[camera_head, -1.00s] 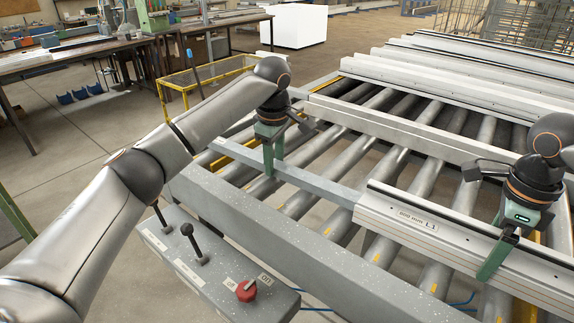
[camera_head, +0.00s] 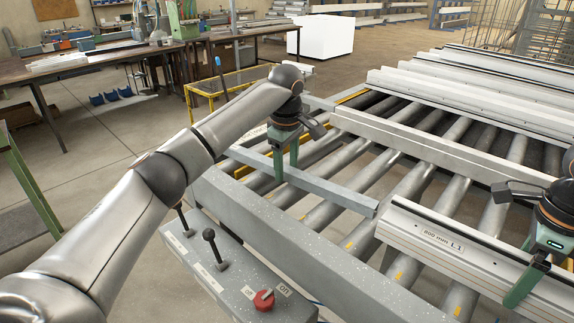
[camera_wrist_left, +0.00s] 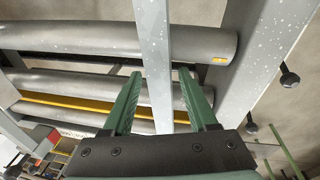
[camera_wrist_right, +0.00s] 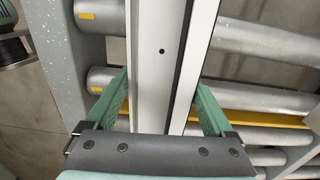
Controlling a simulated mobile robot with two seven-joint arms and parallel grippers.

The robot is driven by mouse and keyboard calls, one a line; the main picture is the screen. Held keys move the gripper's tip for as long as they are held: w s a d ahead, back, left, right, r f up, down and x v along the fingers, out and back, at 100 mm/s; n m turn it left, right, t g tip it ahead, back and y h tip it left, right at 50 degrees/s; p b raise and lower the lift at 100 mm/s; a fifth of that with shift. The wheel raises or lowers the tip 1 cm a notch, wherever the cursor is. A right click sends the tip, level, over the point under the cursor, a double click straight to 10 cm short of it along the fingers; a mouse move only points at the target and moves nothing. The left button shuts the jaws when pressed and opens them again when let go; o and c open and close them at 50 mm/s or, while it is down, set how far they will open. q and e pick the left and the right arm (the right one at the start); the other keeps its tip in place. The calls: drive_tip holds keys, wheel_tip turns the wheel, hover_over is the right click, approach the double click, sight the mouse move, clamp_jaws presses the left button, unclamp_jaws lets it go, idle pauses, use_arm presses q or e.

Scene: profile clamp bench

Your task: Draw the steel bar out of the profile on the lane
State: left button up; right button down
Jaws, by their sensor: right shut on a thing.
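The grey steel bar (camera_head: 335,192) lies along the roller lane in line with the white profile marked L1 (camera_head: 455,255). Its near end shows whole, just clear of the profile's end with a narrow gap. My left gripper (camera_head: 286,168) is over the bar's middle, its fingers pointing down. In the left wrist view, the bar (camera_wrist_left: 158,60) runs between the two green fingers with space on both sides, so it is open around the bar. My right gripper (camera_head: 522,292) is shut across the profile, which fills the space between its fingers in the right wrist view (camera_wrist_right: 150,50).
More white profiles (camera_head: 470,100) lie across the far side of the rollers. The grey speckled frame rail (camera_head: 290,235) borders the lane. In front is a control box (camera_head: 215,270) with levers and a red knob (camera_head: 264,300). A yellow-framed stand (camera_head: 215,90) is behind my left arm.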

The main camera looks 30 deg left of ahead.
use_arm(q)
drive_tip(key=shift+o, duration=0.8)
use_arm(e)
drive_tip(key=shift+r, duration=0.1)
use_arm(q)
wheel_tip(320, 180, up, 12)
drive_tip(key=s, duration=0.1)
drive_tip(key=shift+s+d, duration=0.4)
drive_tip(key=shift+d, duration=0.05)
drive_tip(key=shift+f, duration=0.1)
use_arm(e)
unclamp_jaws()
use_arm(q)
drive_tip(key=shift+f, duration=0.25)
use_arm(e)
wheel_tip(320, 180, up, 12)
drive_tip(key=shift+r, duration=0.25)
